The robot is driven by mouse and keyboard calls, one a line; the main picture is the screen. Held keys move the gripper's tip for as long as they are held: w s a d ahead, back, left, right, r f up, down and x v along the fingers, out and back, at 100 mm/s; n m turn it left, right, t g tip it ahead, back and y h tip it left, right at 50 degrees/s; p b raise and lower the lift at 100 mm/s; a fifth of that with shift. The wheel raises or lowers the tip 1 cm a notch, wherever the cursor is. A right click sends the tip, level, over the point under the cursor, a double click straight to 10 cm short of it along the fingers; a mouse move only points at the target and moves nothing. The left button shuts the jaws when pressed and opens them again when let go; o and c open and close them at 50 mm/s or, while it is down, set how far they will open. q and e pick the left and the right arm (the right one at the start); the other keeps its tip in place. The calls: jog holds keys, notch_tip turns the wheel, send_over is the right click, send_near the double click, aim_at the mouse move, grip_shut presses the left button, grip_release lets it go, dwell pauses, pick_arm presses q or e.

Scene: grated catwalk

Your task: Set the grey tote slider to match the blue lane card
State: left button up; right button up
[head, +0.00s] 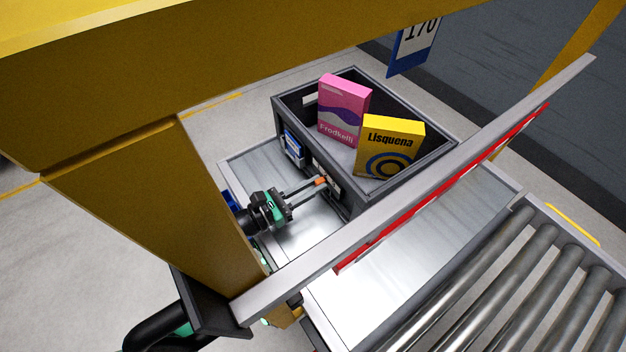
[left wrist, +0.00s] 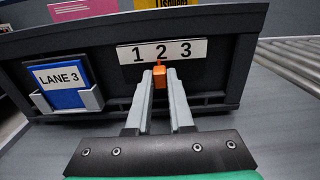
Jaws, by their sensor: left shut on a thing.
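The grey tote (head: 400,187) stands on a metal table. In the left wrist view its front wall (left wrist: 225,70) carries a white label strip (left wrist: 162,51) reading 1 2 3. The orange slider (left wrist: 160,76) is below the strip, under the 2; it also shows in the head view (head: 321,181). The blue lane card (left wrist: 64,88) reads LANE 3 and sits in a grey holder left of the strip; it also shows in the head view (head: 292,145). My left gripper (head: 315,186) is shut on the slider. My right gripper is not in view.
A pink box (head: 342,108) and a yellow box (head: 390,147) stand in the tote. A grey rail with a red strip (head: 445,188) crosses in front of it. A roller conveyor (head: 505,290) is at the lower right. A yellow beam (head: 150,200) fills the left.

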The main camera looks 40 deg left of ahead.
aim_at(334, 190)
pick_arm(q)
jog(key=shift+s+d+p, duration=0.2)
jog(key=shift+d+p, duration=0.2)
jog(key=shift+d, duration=0.45)
jog(key=shift+s+d+p, duration=0.2)
jog(key=shift+d+p, duration=0.15)
jog(key=shift+d, duration=0.45)
jog(key=o, duration=0.7)
jog(key=shift+s, duration=0.1)
jog(key=shift+p+v, duration=0.45)
jog(key=shift+v, duration=3)
